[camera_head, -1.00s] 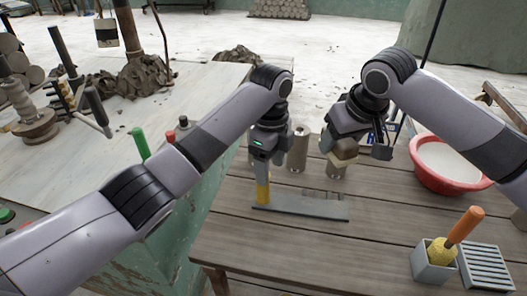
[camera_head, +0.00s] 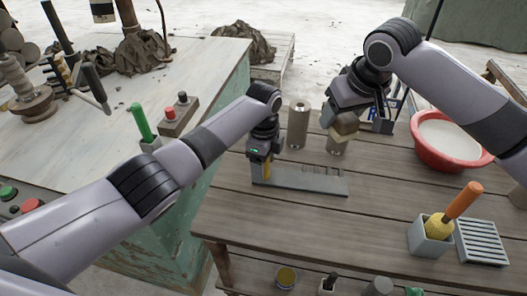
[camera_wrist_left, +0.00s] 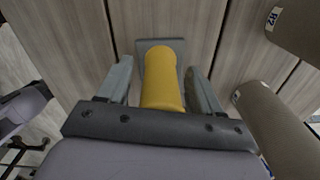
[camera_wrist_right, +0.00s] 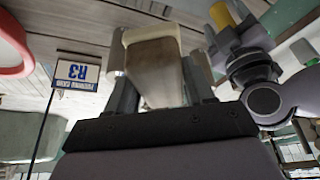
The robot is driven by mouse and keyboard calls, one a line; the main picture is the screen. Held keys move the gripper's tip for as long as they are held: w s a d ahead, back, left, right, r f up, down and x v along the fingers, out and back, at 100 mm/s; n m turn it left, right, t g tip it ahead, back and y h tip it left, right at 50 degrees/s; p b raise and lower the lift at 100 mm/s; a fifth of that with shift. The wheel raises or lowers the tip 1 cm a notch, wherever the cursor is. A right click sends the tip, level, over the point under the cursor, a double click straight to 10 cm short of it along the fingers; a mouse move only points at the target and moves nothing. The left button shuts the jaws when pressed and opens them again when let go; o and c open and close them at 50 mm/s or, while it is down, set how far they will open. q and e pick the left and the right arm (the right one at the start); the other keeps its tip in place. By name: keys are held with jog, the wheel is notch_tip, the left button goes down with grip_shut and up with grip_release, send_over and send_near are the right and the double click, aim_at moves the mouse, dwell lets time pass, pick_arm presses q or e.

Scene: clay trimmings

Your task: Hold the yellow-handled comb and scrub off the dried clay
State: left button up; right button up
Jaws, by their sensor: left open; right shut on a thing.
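The comb (camera_head: 310,182) lies on the wooden table, a flat grey bar with a toothed part along its far edge. Its yellow handle (camera_wrist_left: 162,80) stands at its left end. My left gripper (camera_head: 262,160) is down over the handle, open, with one finger on each side; in the left wrist view small gaps show beside the handle. My right gripper (camera_head: 343,112) is shut on a beige and brown block (camera_wrist_right: 155,68), held up right of the comb. The block also shows in the head view (camera_head: 345,127). Any dried clay on the comb is too small to make out.
Two brown cylinders, one upright (camera_head: 298,125) and one below the block (camera_head: 337,146), stand behind the comb. A red basin (camera_head: 430,156) with pale contents is at right. An orange-handled brush (camera_head: 463,202) stands in a grey box beside a slatted rack (camera_head: 482,242).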

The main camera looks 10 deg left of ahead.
pick_arm(q)
jog(key=shift+f, duration=0.2)
grip_shut()
dwell(0.7)
